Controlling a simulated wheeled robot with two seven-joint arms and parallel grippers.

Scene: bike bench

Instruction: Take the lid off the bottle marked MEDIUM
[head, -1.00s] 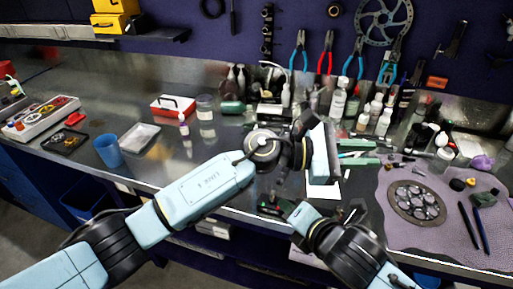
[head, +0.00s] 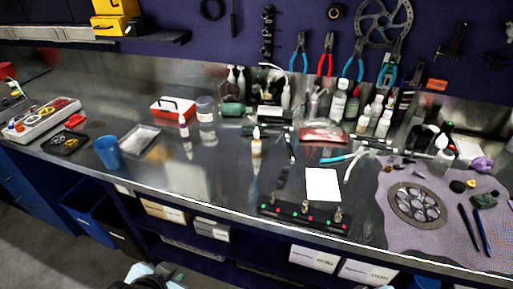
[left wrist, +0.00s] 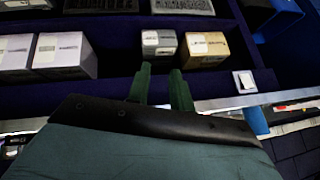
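No label reading MEDIUM is legible in the head view. A small bottle with an amber-tinted body and a white tip (head: 256,143) stands upright alone in the middle of the bench. Several white-capped bottles (head: 338,102) stand in a group at the back right. My left gripper (left wrist: 160,72) shows in the left wrist view, its two green fingers apart with nothing between them. It is in front of the shelves under the bench, away from the bottles. My right gripper is not in view.
A blue cup (head: 108,152) and a tray (head: 139,141) stand at left. A white pad (head: 322,184) and a black strip with knobs (head: 300,216) lie near the front edge. A purple mat (head: 400,235) holds a chainring at right.

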